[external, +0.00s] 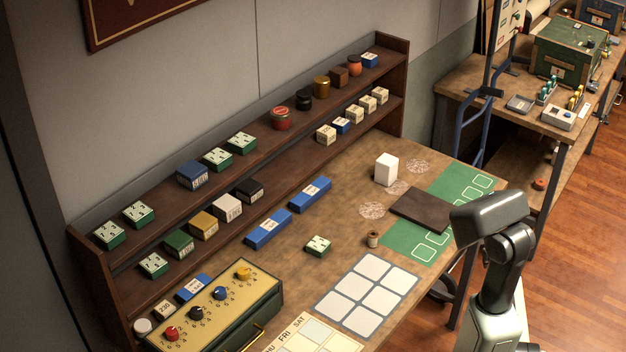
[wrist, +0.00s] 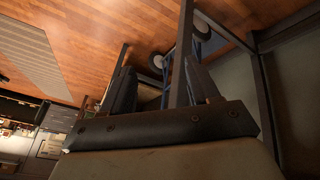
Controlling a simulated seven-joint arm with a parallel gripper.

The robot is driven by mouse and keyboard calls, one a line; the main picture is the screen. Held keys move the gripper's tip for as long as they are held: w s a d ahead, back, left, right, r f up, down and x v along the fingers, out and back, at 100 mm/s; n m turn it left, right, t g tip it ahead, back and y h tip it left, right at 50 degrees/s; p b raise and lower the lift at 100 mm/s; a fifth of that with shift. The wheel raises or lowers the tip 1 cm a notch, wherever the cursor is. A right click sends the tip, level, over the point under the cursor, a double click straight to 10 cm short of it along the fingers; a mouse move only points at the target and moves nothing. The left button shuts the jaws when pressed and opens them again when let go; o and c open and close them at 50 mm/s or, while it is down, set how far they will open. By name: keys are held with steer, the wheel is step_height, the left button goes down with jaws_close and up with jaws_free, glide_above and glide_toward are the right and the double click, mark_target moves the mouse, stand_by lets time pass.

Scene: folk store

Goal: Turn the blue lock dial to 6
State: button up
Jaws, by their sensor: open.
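A yellow-topped lock box (external: 214,307) with a dark green body sits at the front left of the bench. It carries a row of dials: red (external: 172,333), black (external: 197,313), blue (external: 220,293) and yellow (external: 243,273). Small markings surround the dials, but the blue dial's setting is too small to read. My arm stands at the right of the bench in the external view, far from the box. My gripper (wrist: 162,85) shows in the wrist view with its two fingers apart and nothing between them. The box and dials are outside the wrist view.
A two-tier wooden shelf (external: 150,262) with boxes and jars runs along the wall behind the box. A green mat (external: 402,243), dark flat slab (external: 422,209), white block (external: 386,169) and white-squared panel (external: 366,295) lie on the bench. The wrist view shows wooden floor (wrist: 90,35).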

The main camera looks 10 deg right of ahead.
steer(key=w+d+r+t+h, duration=0.1)
steer(key=w+d+r, duration=0.3)
steer(key=r, duration=0.5)
steer(key=w+d+r+t+h, duration=0.1)
steer(key=w+d+r+t, duration=0.1)
steer(key=d+r, duration=0.6)
steer(key=w+d+r+t+h, duration=0.1)
steer(key=w+d+r+h, duration=0.2)
steer(key=r, duration=0.8)
steer(key=w+a+r+y, duration=0.15)
steer(key=w+a, duration=0.25)
steer(key=a, duration=0.5)
steer(key=w+a+r+y, duration=0.1)
steer(key=w+a+y, duration=0.25)
steer(key=a, duration=0.55)
steer(key=s+a+r+n+g+y, duration=0.1)
steer(key=s+a+g+y, duration=0.1)
steer(key=a, duration=2.1)
steer(key=s+a+r+n+g+y, duration=0.1)
steer(key=a+g+y, duration=0.1)
steer(key=a, duration=2)
steer(key=n+g, duration=0.4)
steer(key=g, duration=0.1)
glide_toward(220, 290)
steer(key=f, duration=0.9)
steer(key=shift+s+a+f, duration=0.1)
steer(key=shift+s+a, duration=0.05)
steer(key=shift+a, duration=0.25)
